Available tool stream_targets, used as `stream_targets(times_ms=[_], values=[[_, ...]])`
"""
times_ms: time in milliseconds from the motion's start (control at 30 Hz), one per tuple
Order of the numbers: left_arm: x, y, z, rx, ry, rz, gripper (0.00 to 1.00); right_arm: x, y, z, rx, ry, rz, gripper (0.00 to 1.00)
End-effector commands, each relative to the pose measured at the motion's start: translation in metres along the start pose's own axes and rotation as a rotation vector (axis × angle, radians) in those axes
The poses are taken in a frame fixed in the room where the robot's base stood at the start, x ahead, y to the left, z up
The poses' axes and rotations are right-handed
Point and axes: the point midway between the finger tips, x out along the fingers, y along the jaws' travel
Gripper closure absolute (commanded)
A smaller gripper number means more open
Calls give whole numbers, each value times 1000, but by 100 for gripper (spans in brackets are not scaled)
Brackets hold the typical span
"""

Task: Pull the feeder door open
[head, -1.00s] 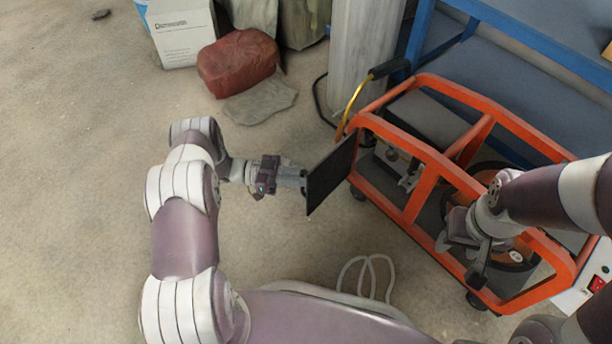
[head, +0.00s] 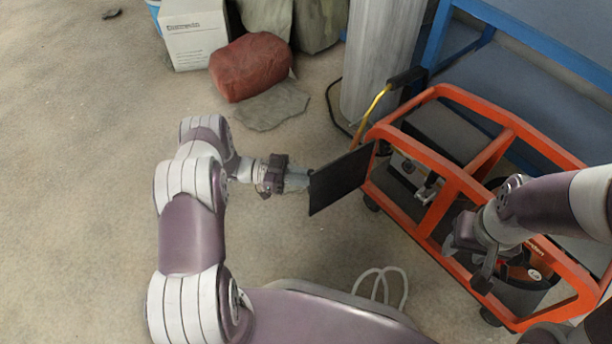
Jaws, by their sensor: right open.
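The feeder door (head: 340,183) is a flat dark panel at the left end of the orange-framed cart (head: 447,187). It stands swung out from the frame, its free edge towards the left. My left gripper (head: 304,180) is at this free edge and appears shut on it; the fingertips are small and partly hidden by the panel. My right gripper (head: 468,262) is open, pointing down over the cart's near side rail, with nothing seen between its fingers. What is behind the door panel is hidden.
Dark equipment sits inside the cart. A yellow bar with a black grip (head: 377,104) rises at its left end, near a grey pillar (head: 384,58). A blue rack (head: 520,80) stands behind. A red lump (head: 250,66) and white box (head: 193,36) lie back left. Floor at left is clear.

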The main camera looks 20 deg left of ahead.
Motion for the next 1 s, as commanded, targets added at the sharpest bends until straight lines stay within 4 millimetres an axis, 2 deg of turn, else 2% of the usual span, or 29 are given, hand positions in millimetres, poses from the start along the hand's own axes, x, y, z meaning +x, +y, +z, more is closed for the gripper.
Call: stream_targets(times_ms=[33, 100, 1000], values=[[4, -5, -2, 8, 0, -4, 78, 0, 0, 0, 0, 0, 0, 51], [4, -4, -3, 8, 0, -5, 62, 0, 0, 0, 0, 0, 0, 51], [0, -2, -2, 1, 4, -5, 62, -2, 0, 0, 0, 0, 0, 51]])
